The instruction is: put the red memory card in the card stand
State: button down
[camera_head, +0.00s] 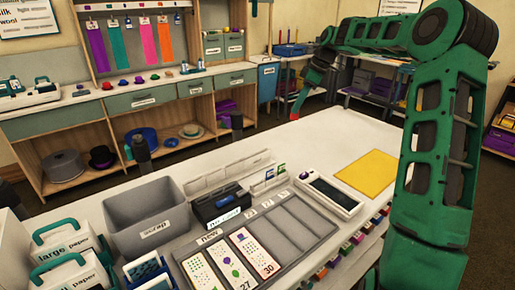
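My gripper (299,104) is small and far off at the end of my green arm, pointing down beyond the back edge of the white table. A small red patch shows at its tip; I cannot tell whether this is the red memory card or part of the gripper. The finger opening is too small to make out. A low, pale slotted rack (228,172) stands on the table behind the black box and may be the card stand; it is apart from my gripper. No other thing is clearly a red memory card.
On the white table (335,137) are a grey scrap bin (150,222), a black box (221,206), a grey tray (318,226) with several printed cards, a white handheld device (328,194) and a yellow sheet (369,173). Shelving (150,104) lines the back wall. The table's far middle is clear.

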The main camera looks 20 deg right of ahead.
jog(key=s+a+f+n+g, duration=0.2)
jog(key=s+a+n, duration=0.3)
jog(key=s+a, duration=0.5)
jog(key=s+a+f+n+g, duration=0.25)
jog(key=s+a+n, duration=0.45)
jog(key=a, duration=0.5)
jog(key=shift+m+t+y, duration=0.3)
jog(key=shift+m+t, duration=0.05)
jog(key=shift+m, duration=0.35)
jog(key=shift+s+d+f, duration=0.1)
jog(key=shift+s+f, duration=0.05)
jog(key=shift+f, duration=1)
jog(key=shift+s+f, duration=0.1)
jog(key=shift+f, duration=1.05)
jog(key=shift+s+d, duration=0.15)
jog(key=shift+s, duration=0.05)
jog(key=shift+s+f, duration=0.1)
jog(key=shift+f, duration=0.15)
jog(key=shift+f, duration=0.2)
